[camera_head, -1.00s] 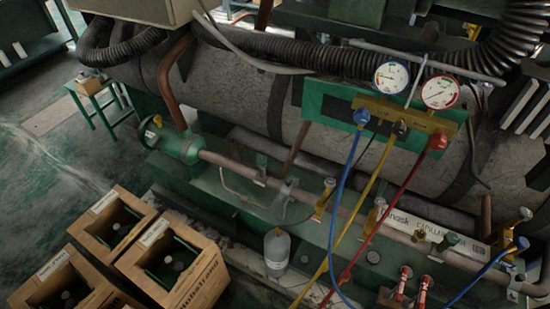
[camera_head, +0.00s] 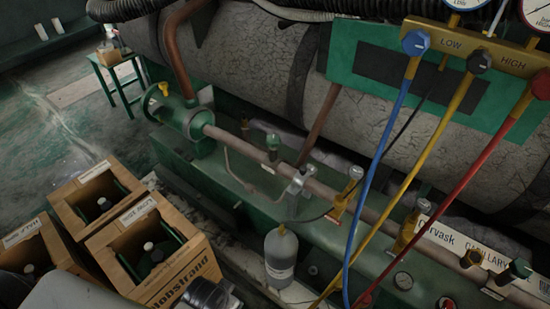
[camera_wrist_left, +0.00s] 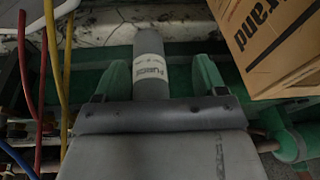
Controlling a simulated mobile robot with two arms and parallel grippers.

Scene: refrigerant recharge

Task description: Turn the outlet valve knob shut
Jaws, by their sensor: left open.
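I cannot tell for sure which knob is the outlet valve's. A small yellow knob (camera_head: 163,88) sits on the green vessel end (camera_head: 181,118) at the left of the pipe. A dark green knob (camera_head: 273,141) stands behind the pipe. Brass valves (camera_head: 345,190) and another green-black knob (camera_head: 519,268) are further right along it. My left gripper (camera_wrist_left: 160,76) shows two green fingers spread apart, with nothing held. Its grey arm enters the head view at the bottom left, away from these knobs. A grey labelled bottle (camera_wrist_left: 150,65) appears beyond the fingers. My right gripper is out of view.
The grey bottle (camera_head: 281,254) stands in front of the green base. Cardboard boxes with bottles (camera_head: 170,287) fill the lower left. Blue (camera_head: 376,170), yellow (camera_head: 440,130) and red (camera_head: 440,207) hoses hang across the right. Open floor lies at the upper left.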

